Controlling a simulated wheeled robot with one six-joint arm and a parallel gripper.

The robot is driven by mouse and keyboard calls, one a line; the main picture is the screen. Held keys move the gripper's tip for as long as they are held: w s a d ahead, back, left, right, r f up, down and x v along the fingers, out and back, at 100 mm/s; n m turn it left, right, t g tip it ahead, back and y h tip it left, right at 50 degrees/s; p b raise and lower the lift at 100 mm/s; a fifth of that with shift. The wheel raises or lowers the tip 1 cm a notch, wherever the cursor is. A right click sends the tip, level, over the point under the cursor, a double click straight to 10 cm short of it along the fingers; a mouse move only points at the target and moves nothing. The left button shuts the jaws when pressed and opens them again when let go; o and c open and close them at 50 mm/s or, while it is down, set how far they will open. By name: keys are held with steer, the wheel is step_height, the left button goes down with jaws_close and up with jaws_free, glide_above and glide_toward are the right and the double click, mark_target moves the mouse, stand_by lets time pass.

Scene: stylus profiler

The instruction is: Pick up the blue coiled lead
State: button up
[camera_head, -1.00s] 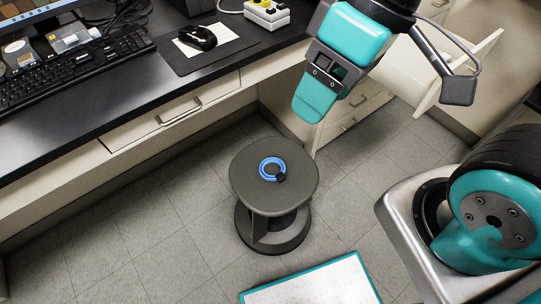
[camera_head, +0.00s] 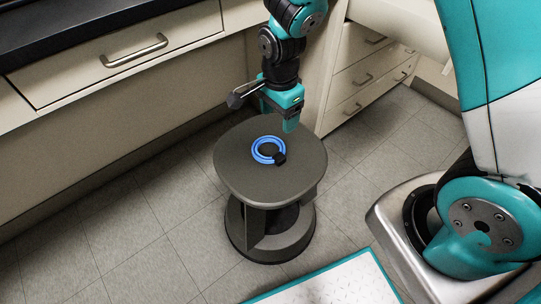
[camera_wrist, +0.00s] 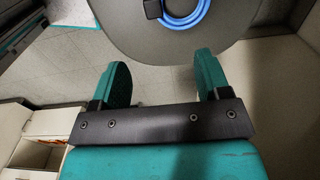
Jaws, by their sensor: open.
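The blue coiled lead (camera_head: 257,156) lies flat on top of a dark grey round-cornered stool (camera_head: 235,175), with a small black block at its right end. In the wrist view the lead (camera_wrist: 190,22) shows at the top edge, partly cut off, with the black block on its left. My gripper (camera_head: 288,122) is above the far right part of the stool top, apart from the lead. In the wrist view my gripper (camera_wrist: 162,80) has its two teal fingers spread with nothing between them. The lead lies beyond the fingertips.
A cabinet with drawers (camera_head: 130,55) and a dark worktop (camera_head: 60,30) run along the left and back. More drawers (camera_head: 365,75) stand behind the stool on the right. A white panel with a teal edge (camera_head: 335,285) is at the front. The tiled floor left of the stool is clear.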

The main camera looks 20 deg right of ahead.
steer(key=b, duration=0.2)
glide_above(279, 156)
steer(key=f, duration=0.9)
steer(key=shift+w+f, duration=0.2)
steer(key=shift+w, duration=0.1)
steer(key=shift+s+f+b, duration=0.15)
steer(key=shift+f+b, duration=0.4)
steer(key=shift+f, duration=0.8)
steer(key=shift+s+f+b, duration=0.15)
steer(key=shift+f+b, duration=0.4)
steer(key=shift+f, duration=0.8)
steer(key=c, duration=1)
steer(key=shift+o, duration=0.2)
steer(key=shift+r, duration=0.2)
